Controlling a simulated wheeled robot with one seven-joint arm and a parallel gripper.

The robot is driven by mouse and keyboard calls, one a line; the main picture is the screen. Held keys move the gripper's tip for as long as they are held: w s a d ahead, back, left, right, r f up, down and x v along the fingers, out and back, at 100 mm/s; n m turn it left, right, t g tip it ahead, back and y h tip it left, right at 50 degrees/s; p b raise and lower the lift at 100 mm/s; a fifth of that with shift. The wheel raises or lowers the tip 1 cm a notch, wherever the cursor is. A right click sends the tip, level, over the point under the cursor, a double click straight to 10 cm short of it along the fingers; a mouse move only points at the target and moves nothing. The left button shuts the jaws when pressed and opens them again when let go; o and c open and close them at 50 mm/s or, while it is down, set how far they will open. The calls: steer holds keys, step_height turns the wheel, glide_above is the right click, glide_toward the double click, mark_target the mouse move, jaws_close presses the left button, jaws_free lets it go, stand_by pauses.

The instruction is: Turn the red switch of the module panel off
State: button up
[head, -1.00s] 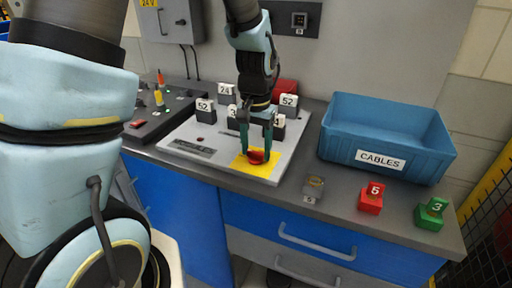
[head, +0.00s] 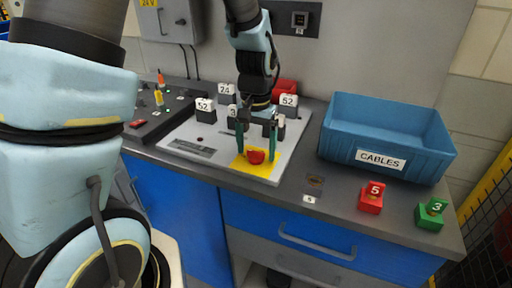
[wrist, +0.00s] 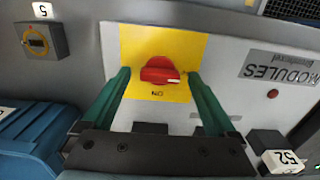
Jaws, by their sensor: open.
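The red switch (head: 255,157) is a rotary knob on a yellow square plate (head: 240,165) at the front of the grey module panel (head: 215,150). In the wrist view the red switch (wrist: 160,71) has its grip lying roughly across the picture, and the word ON shows upside down just below it. My gripper (head: 256,159) is open and points down over the yellow plate. Its two green fingers stand on either side of the knob, with a visible gap on each side in the wrist view. Nothing is held.
Numbered modules such as one marked 52 (head: 289,105) stand on the panel behind my gripper. A blue CABLES bin (head: 340,148) is to the right. A red block marked 5 (head: 371,199) and a green block marked 3 (head: 431,214) sit near the counter's front right.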

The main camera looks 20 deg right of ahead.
mark_target(256, 152)
step_height(256, 152, up, 11)
steer(key=b, duration=0.2)
stand_by(0.4)
steer(key=shift+f, duration=0.1)
steer(key=a+f+n, duration=0.3)
steer(key=a, duration=0.9)
steer(key=a+f+n+t, duration=0.1)
steer(key=a+f+n, duration=0.3)
steer(key=a, duration=0.9)
steer(key=shift+w+a+t, duration=0.3)
steer(key=shift+w, duration=0.1)
